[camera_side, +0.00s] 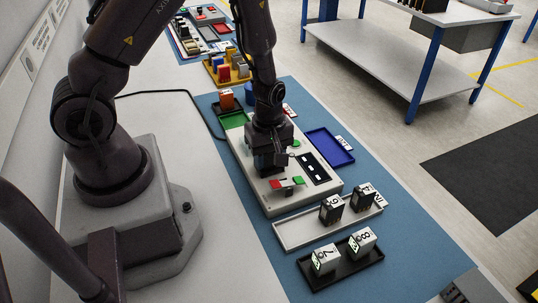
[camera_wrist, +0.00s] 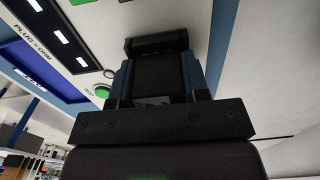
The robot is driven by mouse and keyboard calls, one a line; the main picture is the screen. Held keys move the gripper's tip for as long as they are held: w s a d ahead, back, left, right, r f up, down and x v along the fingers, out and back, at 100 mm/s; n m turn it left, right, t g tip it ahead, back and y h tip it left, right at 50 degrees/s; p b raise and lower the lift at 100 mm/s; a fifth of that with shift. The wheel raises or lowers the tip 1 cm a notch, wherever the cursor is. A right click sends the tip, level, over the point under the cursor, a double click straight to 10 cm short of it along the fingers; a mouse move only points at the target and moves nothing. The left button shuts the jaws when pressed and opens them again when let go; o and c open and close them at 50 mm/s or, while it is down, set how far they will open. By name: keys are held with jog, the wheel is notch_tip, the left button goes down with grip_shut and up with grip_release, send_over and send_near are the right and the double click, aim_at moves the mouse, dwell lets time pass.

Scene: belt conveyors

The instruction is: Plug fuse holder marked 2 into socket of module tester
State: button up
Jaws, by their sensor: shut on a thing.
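The module tester (camera_side: 256,178) is a pale box on the blue mat, with a black panel of white windows (camera_side: 313,168) on its right. My gripper (camera_side: 271,167) is low over the tester's middle, pointing down. It is shut on a dark block, the fuse holder (camera_wrist: 157,76), which fills the space between the fingers in the wrist view. Its marking is not visible. The socket is hidden by my gripper, so I cannot tell whether the holder touches or sits in it. The tester's panel (camera_wrist: 60,38) and green button (camera_wrist: 102,91) show in the wrist view.
A pale tray (camera_side: 300,235) holds two dark fuse holders, and a black tray (camera_side: 340,270) in front holds two white ones. A blue tray (camera_side: 333,147) lies right of the tester, a green one (camera_side: 233,119) behind. A red part (camera_side: 277,184) sits on the tester's near end.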

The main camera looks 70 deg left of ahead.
jog(key=o, duration=1)
jog(key=shift+c, duration=0.2)
jog(key=shift+w, duration=0.1)
jog(key=shift+c, duration=0.2)
jog(key=shift+f, duration=0.1)
jog(key=shift+c, duration=1.3)
jog(key=o, duration=0.4)
jog(key=shift+r, duration=0.4)
jog(key=shift+c, duration=0.2)
jog(key=shift+r, duration=3.45)
